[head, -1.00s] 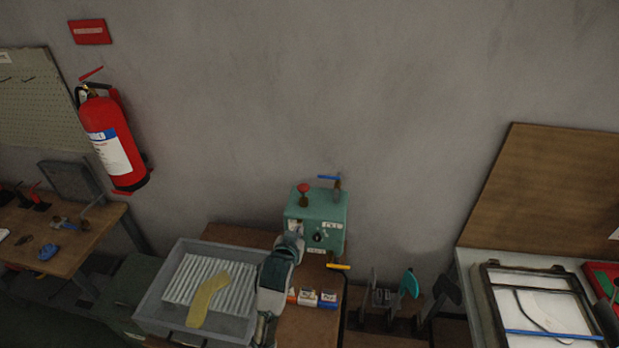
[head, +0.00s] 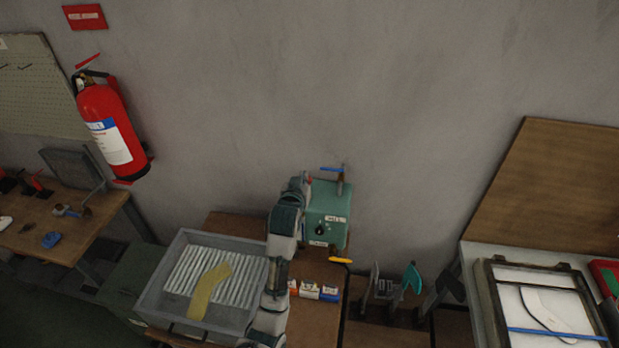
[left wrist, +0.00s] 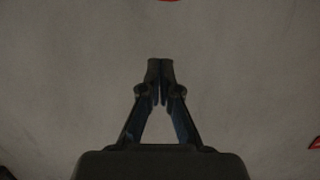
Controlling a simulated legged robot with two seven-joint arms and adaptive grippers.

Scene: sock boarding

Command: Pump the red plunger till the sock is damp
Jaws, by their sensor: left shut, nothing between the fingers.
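A yellow sock (head: 208,290) lies flat on a white ribbed board (head: 235,280) in a grey tray. A green box (head: 330,205) stands against the wall, with a dark knob on its front. A little red (head: 309,180) of the plunger shows at its top left; my left arm hides the rest. My left gripper (head: 303,181) is at that top left corner, small and partly hidden in the head view; I cannot tell if it touches the plunger. In the left wrist view its fingers (left wrist: 160,68) are shut and empty, before grey wall. My right gripper is not in view.
A blue-handled lever (head: 332,169) sticks up on the green box, and a yellow handle (head: 340,260) is at its lower right. Small labelled blocks (head: 310,291) stand right of my arm. A red fire extinguisher (head: 108,125) hangs on the wall at left.

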